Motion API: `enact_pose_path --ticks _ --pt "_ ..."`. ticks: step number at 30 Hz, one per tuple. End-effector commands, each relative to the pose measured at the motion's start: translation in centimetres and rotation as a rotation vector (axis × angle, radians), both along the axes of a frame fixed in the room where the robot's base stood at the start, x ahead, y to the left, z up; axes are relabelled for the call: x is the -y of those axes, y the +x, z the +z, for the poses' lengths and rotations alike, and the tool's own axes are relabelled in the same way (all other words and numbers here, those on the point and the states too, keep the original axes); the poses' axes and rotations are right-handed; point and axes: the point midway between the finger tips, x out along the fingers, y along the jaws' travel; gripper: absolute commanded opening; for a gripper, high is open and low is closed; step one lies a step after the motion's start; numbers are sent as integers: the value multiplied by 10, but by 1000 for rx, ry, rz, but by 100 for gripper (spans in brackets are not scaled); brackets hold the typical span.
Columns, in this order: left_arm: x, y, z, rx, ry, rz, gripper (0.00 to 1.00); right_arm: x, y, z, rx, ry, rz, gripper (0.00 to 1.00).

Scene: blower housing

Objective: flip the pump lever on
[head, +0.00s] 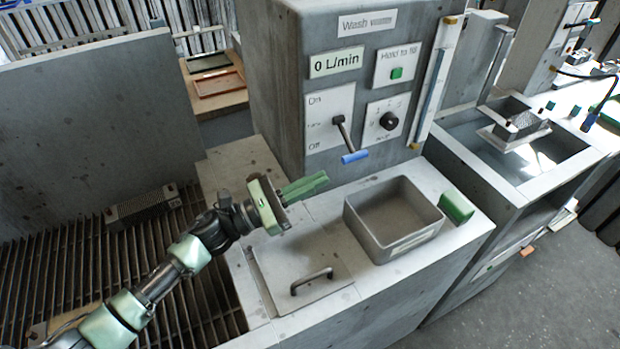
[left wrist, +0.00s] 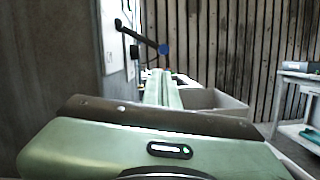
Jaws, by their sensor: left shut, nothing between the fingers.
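The pump lever (head: 345,138) is a dark rod with a blue grip on the On/Off plate (head: 321,108) of the grey housing. It points down and outward, with its blue grip at the Off end. It also shows in the left wrist view (left wrist: 140,38), ahead of and above the fingers. My left gripper (head: 318,183), green, is shut and empty, to the left of and below the blue grip and apart from it. In the left wrist view the shut fingers (left wrist: 161,88) point ahead. My right gripper is not in view.
A grey open bin (head: 392,247) stands on the ledge below the panel, with a green block (head: 456,207) beside it. A hatch with a dark handle (head: 312,281) lies nearer. A knob (head: 388,121) and a green button (head: 396,73) share the panel. A display (head: 336,60) reads 0 L/min.

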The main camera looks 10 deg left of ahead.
Motion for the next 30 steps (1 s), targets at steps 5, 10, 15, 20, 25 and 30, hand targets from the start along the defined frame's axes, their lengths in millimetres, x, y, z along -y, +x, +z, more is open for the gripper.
enact_pose_path --ticks 5,10,15,20,25,30 --pt "29 17 13 1 -3 -2 0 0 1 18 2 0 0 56" --pt "46 27 16 0 -1 0 0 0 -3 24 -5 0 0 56" --pt "53 32 16 0 0 0 0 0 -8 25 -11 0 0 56" --pt "53 32 15 0 0 -1 0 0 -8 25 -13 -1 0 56" --pt "53 31 15 -1 -1 0 0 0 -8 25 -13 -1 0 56" --pt "54 30 18 -16 -12 -1 0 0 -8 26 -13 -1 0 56"
